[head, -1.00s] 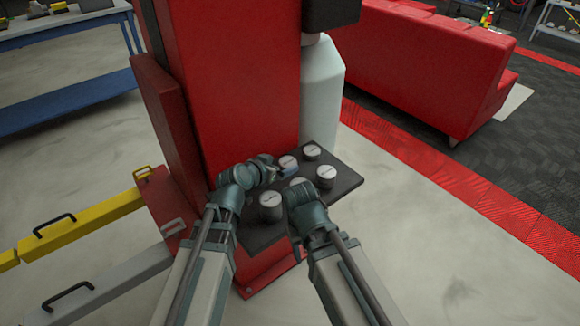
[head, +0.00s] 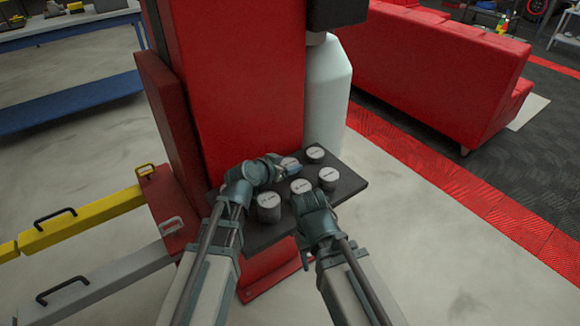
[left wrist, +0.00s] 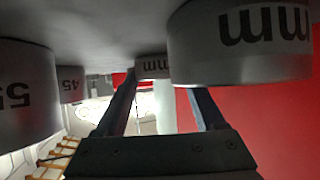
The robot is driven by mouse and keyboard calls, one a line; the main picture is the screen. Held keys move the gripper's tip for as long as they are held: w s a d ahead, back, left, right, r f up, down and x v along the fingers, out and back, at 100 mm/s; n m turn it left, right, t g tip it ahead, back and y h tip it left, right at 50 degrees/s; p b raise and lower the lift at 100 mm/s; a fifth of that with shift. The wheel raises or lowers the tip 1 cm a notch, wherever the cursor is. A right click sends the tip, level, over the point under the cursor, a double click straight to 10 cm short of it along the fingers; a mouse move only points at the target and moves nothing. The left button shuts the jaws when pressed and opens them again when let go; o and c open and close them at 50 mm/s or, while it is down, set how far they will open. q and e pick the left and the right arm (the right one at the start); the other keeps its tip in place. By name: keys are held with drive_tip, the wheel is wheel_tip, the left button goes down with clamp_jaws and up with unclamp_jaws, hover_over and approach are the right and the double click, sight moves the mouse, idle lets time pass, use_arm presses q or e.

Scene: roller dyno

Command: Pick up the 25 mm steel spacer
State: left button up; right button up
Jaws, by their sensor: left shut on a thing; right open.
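My left gripper (head: 284,166) is shut on a small steel spacer (head: 291,163) at the far side of the dark tray (head: 349,187).
Other spacers stand close around: a large one (head: 268,207), one at right (head: 328,178), one at the back (head: 315,154). A spacer marked 45 (left wrist: 70,85) shows in the wrist view. A red column (head: 235,80) and white cylinder (head: 327,95) rise behind the tray.

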use_arm(q)
clamp_jaws()
drive_tip(key=shift+r, duration=0.15)
wheel_tip(320, 180, up, 10)
drive_tip(key=p, duration=1)
